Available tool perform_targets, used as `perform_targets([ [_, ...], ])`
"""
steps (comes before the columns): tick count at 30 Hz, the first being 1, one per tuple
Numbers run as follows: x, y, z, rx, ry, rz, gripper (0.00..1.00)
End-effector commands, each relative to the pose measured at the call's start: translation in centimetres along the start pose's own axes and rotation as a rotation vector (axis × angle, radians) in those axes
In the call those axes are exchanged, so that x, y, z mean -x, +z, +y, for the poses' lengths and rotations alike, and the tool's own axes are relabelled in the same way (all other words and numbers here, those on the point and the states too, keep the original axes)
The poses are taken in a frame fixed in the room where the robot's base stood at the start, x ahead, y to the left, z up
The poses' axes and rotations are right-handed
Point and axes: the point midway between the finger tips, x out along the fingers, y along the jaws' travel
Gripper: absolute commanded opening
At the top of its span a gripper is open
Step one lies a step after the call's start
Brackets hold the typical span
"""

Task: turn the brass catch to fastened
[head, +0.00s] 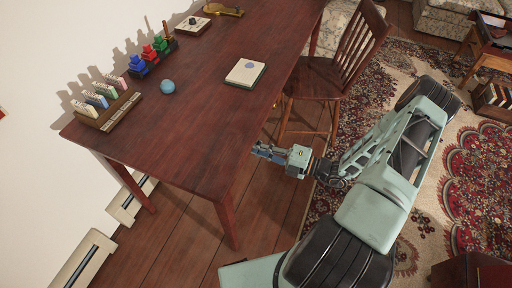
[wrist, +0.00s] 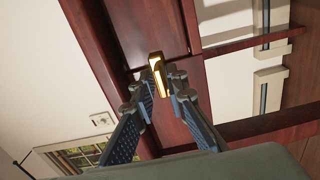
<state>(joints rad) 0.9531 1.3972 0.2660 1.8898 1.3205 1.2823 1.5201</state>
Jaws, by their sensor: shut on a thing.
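The brass catch (wrist: 156,66) shows in the wrist view as a shiny gold piece against the dark red wood of the table's side. My gripper (wrist: 163,84) has its two blue-grey fingers on either side of the catch and is shut on it. In the head view my gripper (head: 262,151) is by the right edge of the table (head: 205,120), low beside the front leg. The catch is not visible in the head view. I cannot tell its exact turn.
A wooden chair (head: 325,80) stands close behind my gripper. Table leg (head: 226,220) is near. A patterned rug (head: 465,170) lies at right.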

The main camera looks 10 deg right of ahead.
Motion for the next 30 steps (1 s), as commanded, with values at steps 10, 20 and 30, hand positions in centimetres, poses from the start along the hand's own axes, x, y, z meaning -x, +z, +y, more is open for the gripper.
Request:
perform_targets([
  [10, 0.1, 0.0, -0.1, -0.001, -0.002, -0.001, 0.23],
  [20, 1.5, 0.1, 0.0, 0.001, -0.001, -0.004, 0.23],
  [30, 8.6, 0.1, -0.1, 0.001, -0.003, -0.004, 0.23],
])
